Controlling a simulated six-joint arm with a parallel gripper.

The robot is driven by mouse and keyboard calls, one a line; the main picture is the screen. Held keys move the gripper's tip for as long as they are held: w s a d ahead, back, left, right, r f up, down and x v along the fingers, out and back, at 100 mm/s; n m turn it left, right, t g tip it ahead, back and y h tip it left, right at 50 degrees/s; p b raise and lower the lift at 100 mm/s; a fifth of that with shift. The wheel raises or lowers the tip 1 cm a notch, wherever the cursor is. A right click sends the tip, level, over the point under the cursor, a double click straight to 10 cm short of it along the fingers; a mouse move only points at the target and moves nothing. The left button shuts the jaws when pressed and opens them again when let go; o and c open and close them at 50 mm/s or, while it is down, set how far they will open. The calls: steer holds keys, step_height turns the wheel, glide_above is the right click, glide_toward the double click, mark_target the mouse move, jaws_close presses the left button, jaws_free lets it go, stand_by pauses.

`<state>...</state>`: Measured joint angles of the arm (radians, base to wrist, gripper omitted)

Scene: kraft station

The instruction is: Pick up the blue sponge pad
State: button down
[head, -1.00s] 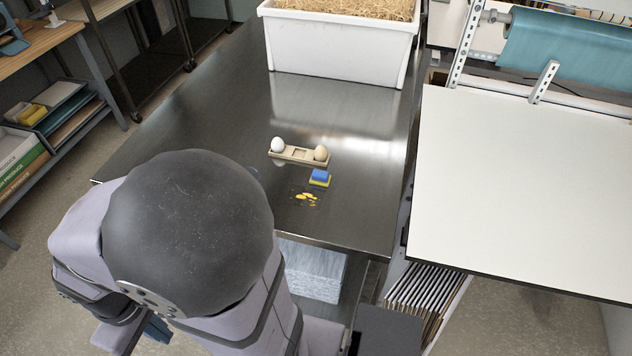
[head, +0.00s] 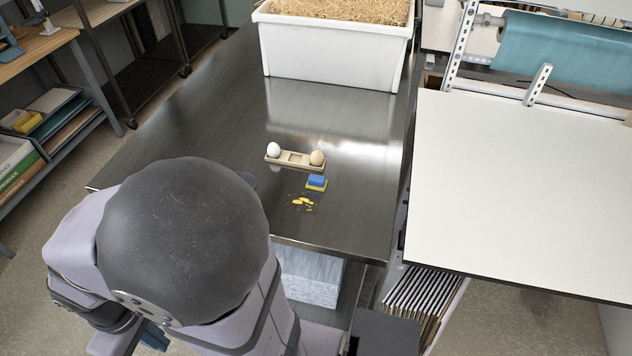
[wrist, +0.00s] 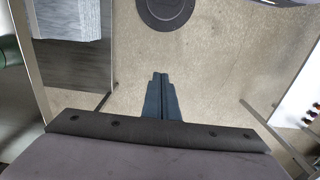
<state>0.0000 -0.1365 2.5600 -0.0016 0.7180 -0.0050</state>
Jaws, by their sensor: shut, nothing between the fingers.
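The blue sponge pad (head: 317,181) is a small block, blue on top with a yellow layer below. It lies on the steel table (head: 215,130) in the head view, just in front of a wooden egg holder and behind a yellow spill. My gripper (wrist: 161,76) shows in the wrist view with its dark fingers together and nothing between them, over the floor. In the head view my arm hides most of the gripper, which is low at the left, away from the sponge. The sponge is not in the wrist view.
The wooden holder (head: 295,160) carries a white egg (head: 273,149) and a tan egg (head: 317,158). Yellow spill (head: 302,203) lies near the table's front edge. A white bin (head: 330,52) of straw stands at the back. A white-topped table (head: 520,190) is on the right.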

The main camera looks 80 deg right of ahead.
steer(key=c, duration=1.4)
jaws_free()
